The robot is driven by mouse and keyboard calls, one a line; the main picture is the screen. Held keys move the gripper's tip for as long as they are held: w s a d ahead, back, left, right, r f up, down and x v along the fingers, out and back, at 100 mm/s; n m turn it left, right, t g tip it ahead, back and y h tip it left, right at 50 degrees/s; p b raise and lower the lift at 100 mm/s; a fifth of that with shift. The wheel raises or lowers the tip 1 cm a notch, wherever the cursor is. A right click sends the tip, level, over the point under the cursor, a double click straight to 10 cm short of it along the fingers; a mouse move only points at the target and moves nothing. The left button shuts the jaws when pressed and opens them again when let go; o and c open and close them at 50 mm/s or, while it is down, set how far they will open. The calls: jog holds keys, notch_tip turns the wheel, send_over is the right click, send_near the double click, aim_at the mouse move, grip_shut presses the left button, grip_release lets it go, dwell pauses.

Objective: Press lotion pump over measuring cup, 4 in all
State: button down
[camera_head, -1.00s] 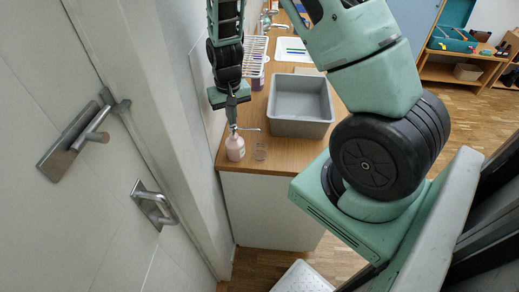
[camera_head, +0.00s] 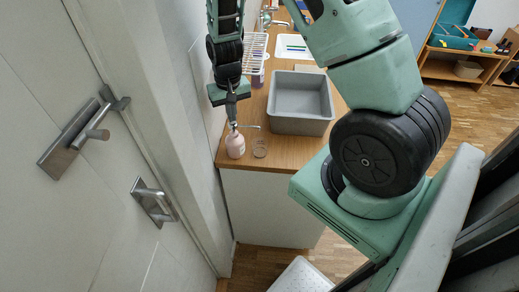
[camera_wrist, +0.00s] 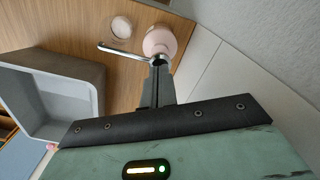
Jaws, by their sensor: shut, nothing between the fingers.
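The pink lotion bottle (camera_head: 235,147) stands upright near the front end of the wooden counter. Its metal pump spout points right, over the clear measuring cup (camera_head: 259,148). In the wrist view the bottle (camera_wrist: 161,40) shows from above, with the cup (camera_wrist: 121,27) beside it under the spout's tip. The cup looks to have a pale layer at its bottom. My gripper (camera_head: 232,121) is shut and empty, with its fingertips at the top of the pump head. In the wrist view the gripper (camera_wrist: 157,66) covers part of the pump head, so exact contact is hard to tell.
A grey bin (camera_head: 300,104) stands on the counter behind the cup. A wire rack (camera_head: 256,46) and a purple bottle (camera_head: 257,78) are farther back along the wall. The wall is close on the left. The counter's front edge lies just before the bottle.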

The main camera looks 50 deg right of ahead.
jog(key=shift+f+b, duration=0.8)
jog(key=shift+f, duration=0.45)
jog(key=shift+r, duration=0.15)
jog(key=shift+r+p, duration=1.2)
jog(key=shift+r, duration=0.15)
notch_tip(320, 180, up, 6)
jog(key=p, duration=0.4)
jog(key=shift+p, duration=0.3)
